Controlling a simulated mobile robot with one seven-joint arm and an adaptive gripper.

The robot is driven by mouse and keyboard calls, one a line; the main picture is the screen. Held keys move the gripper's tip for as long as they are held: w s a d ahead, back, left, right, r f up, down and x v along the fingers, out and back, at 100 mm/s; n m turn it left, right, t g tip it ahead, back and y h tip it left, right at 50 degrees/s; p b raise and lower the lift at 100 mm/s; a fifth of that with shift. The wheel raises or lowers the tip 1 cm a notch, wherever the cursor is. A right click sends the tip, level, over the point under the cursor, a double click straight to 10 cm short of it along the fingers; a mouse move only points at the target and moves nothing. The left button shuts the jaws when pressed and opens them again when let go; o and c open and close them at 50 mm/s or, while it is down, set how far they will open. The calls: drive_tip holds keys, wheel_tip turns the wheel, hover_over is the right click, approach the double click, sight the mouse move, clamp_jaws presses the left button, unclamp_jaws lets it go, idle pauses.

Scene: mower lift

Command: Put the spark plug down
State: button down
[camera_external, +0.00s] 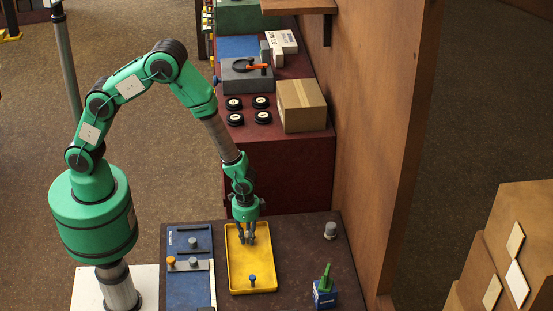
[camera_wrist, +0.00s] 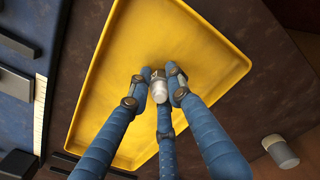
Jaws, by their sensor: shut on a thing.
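My gripper (camera_external: 247,238) hangs over the far half of the yellow tray (camera_external: 240,268), fingers pointing down. In the wrist view its blue fingers (camera_wrist: 157,88) are closed around a small white and grey piece, the spark plug (camera_wrist: 159,92). The plug sits between the fingertips, and its lower part is hidden by them. The yellow tray (camera_wrist: 150,40) fills the middle of that view behind the fingers. I cannot tell whether the plug touches the tray floor.
A blue knobbed piece (camera_external: 252,281) stands in the tray's near half. Left of the tray is a blue panel (camera_external: 188,290) with grey fittings. To the right are a grey cylinder (camera_external: 330,230) and a blue box with a green spout (camera_external: 325,292).

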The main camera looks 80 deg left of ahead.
sight(247, 232)
drive_tip(key=c, duration=1.6)
unclamp_jaws()
wheel_tip(247, 232, up, 12)
drive_tip(key=shift+r+p, duration=0.15)
drive_tip(key=shift+p, duration=0.35)
